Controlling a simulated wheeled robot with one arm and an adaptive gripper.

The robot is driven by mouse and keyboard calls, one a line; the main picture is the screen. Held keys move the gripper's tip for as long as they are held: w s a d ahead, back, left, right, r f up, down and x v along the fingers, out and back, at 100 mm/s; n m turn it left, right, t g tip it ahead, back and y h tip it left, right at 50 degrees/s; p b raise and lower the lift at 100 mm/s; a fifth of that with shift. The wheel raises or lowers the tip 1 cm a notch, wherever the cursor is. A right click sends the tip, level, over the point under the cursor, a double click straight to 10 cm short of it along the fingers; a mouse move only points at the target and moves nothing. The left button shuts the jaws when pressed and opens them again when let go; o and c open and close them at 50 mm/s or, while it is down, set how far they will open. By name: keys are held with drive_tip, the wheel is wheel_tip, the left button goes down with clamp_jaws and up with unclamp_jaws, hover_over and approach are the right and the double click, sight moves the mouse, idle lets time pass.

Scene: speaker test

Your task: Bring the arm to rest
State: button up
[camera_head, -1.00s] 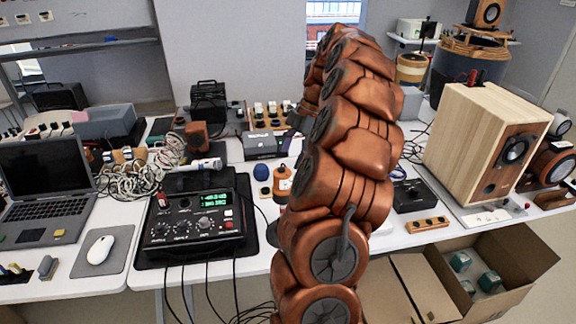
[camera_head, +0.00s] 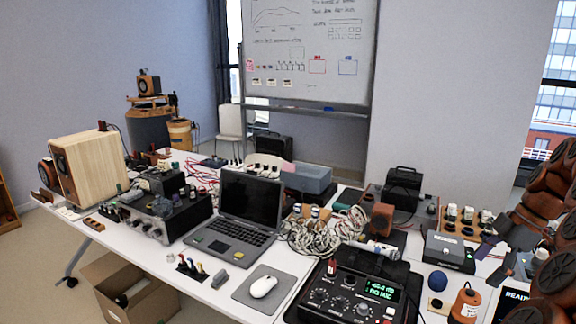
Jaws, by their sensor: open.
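My copper-coloured arm stands folded at the right edge, partly cut off by the frame. My gripper (camera_head: 497,262), with dark grey fingers, is beside the arm's left side, above the right part of the table. It is open and nothing shows between its fingers. Part of the gripper blends with the dark arm and the items behind it.
The white table (camera_head: 205,291) is crowded: a wooden speaker (camera_head: 92,168), a laptop (camera_head: 240,215), a mouse (camera_head: 263,287), a black meter (camera_head: 345,295) and coiled cables (camera_head: 325,235). A cardboard box (camera_head: 150,307) stands on the floor at lower left. A whiteboard (camera_head: 305,75) is behind.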

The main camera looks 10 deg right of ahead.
drive_tip(key=s+a+m+g+h, duration=0.1)
drive_tip(key=s+a+m, duration=0.1)
drive_tip(key=a, duration=1.1)
drive_tip(key=s+a+m+g+h, duration=0.1)
drive_tip(key=s+a+m, duration=0.2)
drive_tip(key=a, duration=1)
drive_tip(key=s+a+f+m+h, duration=0.1)
drive_tip(key=s+a+f+m, duration=0.2)
drive_tip(key=s, duration=0.6)
drive_tip(key=s+a+f+m+g+h, duration=0.1)
drive_tip(key=s+a+f+m, duration=0.3)
drive_tip(key=s, duration=0.5)
drive_tip(key=shift+a+f+m, duration=0.25)
drive_tip(key=shift+f+m, duration=0.35)
drive_tip(key=shift+d, duration=0.1)
